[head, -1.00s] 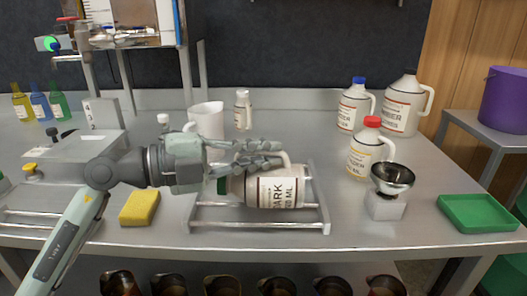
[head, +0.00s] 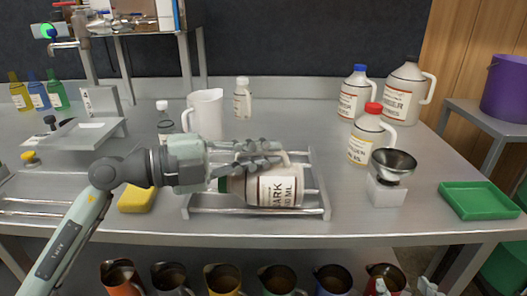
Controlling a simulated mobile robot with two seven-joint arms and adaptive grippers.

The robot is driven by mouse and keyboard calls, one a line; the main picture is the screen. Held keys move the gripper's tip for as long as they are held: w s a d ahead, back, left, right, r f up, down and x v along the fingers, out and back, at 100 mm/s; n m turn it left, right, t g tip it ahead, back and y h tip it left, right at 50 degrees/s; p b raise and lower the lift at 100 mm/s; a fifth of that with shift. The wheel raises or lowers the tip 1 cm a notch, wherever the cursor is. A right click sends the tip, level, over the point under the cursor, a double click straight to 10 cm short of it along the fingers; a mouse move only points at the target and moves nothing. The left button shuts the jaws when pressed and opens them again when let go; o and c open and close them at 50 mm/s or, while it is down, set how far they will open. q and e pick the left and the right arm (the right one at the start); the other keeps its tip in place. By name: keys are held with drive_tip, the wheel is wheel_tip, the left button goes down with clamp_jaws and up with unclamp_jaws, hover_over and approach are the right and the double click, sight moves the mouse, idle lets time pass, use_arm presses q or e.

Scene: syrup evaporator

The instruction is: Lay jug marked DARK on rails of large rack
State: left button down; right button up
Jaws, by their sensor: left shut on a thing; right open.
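The jug marked DARK (head: 272,190) lies on its side over the rails of the large rack (head: 325,208), its green cap to the left and its label facing me. It looks to be at rail level; whether it fully rests on the rails is hard to tell. My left gripper (head: 262,160) comes in from the left and is shut on the jug's upper side, at the handle. The fingers partly hide the handle and the jug's top. My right gripper (head: 404,288) shows only as grey tips at the bottom edge, open and away from the rack.
A white pitcher (head: 205,114) stands behind my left gripper. A yellow sponge (head: 137,199) lies left of the rack. A green tray (head: 478,200) is far right.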

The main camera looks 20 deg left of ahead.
use_arm(q)
drive_tip(key=shift+r, duration=0.1)
drive_tip(key=c, duration=1.6)
unclamp_jaws()
drive_tip(key=shift+c, duration=0.9)
drive_tip(key=b+v, duration=0.1)
drive_tip(key=v, duration=0.7)
drive_tip(key=shift+b, duration=0.35)
wheel_tip(320, 180, up, 5)
drive_tip(key=p, duration=0.5)
